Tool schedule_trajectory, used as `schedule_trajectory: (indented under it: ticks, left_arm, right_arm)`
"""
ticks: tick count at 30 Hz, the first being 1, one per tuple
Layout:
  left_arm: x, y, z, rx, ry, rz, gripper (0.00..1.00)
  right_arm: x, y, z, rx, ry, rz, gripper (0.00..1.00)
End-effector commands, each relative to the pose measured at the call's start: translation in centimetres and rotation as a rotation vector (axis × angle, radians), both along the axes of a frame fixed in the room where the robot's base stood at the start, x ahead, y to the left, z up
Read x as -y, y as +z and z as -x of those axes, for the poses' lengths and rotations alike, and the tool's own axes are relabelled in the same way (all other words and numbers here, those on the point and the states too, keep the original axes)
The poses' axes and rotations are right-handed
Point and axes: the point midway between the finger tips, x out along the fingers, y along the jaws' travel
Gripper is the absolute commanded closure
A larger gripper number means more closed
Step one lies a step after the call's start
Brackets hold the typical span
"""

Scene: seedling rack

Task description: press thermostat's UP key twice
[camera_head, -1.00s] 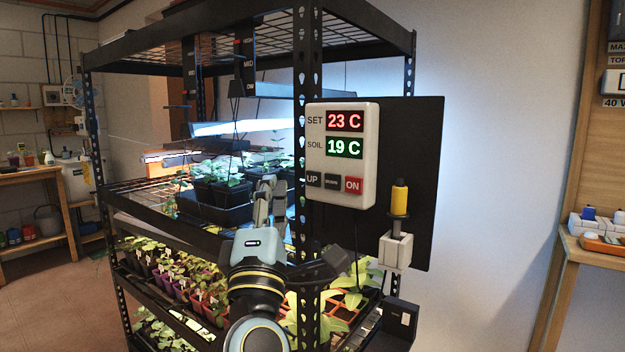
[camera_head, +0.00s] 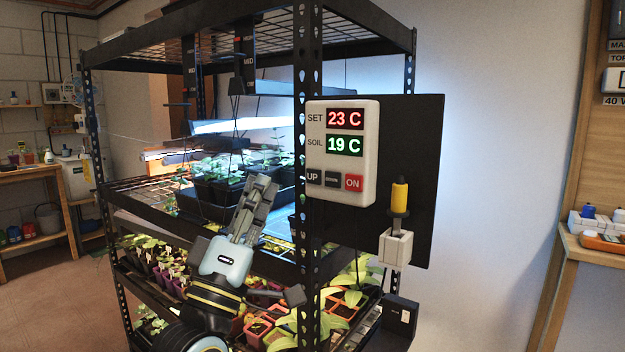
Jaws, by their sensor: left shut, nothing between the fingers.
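The thermostat (camera_head: 343,152) is a white box on a black panel at the rack's front right post. Its red display reads SET 23 C and its green display reads SOIL 19 C. The UP key (camera_head: 313,177) is the dark key at its lower left, beside another dark key and the red ON key (camera_head: 354,183). My left gripper (camera_head: 262,185) is shut and empty. It points up, to the left of the thermostat and apart from the UP key in the picture. My right gripper is not in view.
The black rack post (camera_head: 307,60) stands between my left gripper and the thermostat. Seedling trays fill the shelves behind and below the gripper. A yellow-handled tool (camera_head: 400,198) sits in a white holder (camera_head: 396,248) on the panel.

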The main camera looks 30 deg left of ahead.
Motion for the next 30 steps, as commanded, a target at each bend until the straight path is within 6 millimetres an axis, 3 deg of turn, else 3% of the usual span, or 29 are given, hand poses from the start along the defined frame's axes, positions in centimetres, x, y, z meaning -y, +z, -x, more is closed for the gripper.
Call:
schedule_trajectory:
  ticks: [9, 15, 30]
  left_arm:
    - [0.4, -0.2, -4.5, 0.001, 0.0, 0.001, 1.0]
    - [0.5, -0.2, -6.5, 0.001, 0.0, 0.001, 1.0]
    - [0.6, 0.0, -7.3, -0.001, 0.0, 0.001, 1.0]
  right_arm:
    - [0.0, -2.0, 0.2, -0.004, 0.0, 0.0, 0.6]
    - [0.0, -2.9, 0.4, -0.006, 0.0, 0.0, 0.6]
    - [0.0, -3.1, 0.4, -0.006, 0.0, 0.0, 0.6]
